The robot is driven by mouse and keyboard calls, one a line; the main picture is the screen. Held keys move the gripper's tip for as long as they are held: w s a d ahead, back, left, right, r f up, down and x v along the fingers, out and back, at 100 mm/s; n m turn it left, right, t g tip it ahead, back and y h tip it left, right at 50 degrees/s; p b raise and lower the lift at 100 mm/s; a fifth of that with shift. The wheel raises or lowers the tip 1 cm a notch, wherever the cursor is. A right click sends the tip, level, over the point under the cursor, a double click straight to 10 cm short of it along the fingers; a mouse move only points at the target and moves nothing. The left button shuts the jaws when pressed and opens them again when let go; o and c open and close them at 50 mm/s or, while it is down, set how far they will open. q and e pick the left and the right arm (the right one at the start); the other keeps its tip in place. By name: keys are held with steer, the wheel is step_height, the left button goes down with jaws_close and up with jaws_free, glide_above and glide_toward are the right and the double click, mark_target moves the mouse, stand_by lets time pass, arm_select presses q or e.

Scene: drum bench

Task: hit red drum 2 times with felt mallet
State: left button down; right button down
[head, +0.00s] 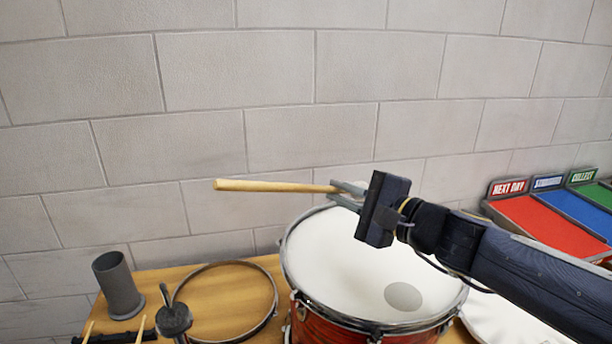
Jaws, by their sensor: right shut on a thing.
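The red drum (325,322) stands on the bench at the lower middle, with a white head (335,265) and a metal rim. My right gripper (346,195) is above the drum's far left part, shut on a pale wooden stick (265,186). The stick points left, nearly level, and its visible left end is plain wood. No felt head shows on it. The stick is apart from the drumhead. My left gripper is not in view.
A grey cup-like holder (119,285) and a thin round hoop (225,302) are on the wooden bench (150,277) at left. A dark knobbed object (173,319) stands in front of the hoop. Coloured panels, including a red one (548,229), are at right. A block wall closes the back.

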step_height(320, 180, down, 7)
steer(key=b, duration=0.5)
steer(key=shift+r, duration=0.2)
steer(key=shift+f+b, duration=0.3)
steer(key=shift+b, duration=0.05)
step_height(320, 180, down, 4)
steer(key=b, duration=0.5)
steer(key=shift+f, duration=0.15)
step_height(320, 180, up, 7)
steer(key=p, duration=0.5)
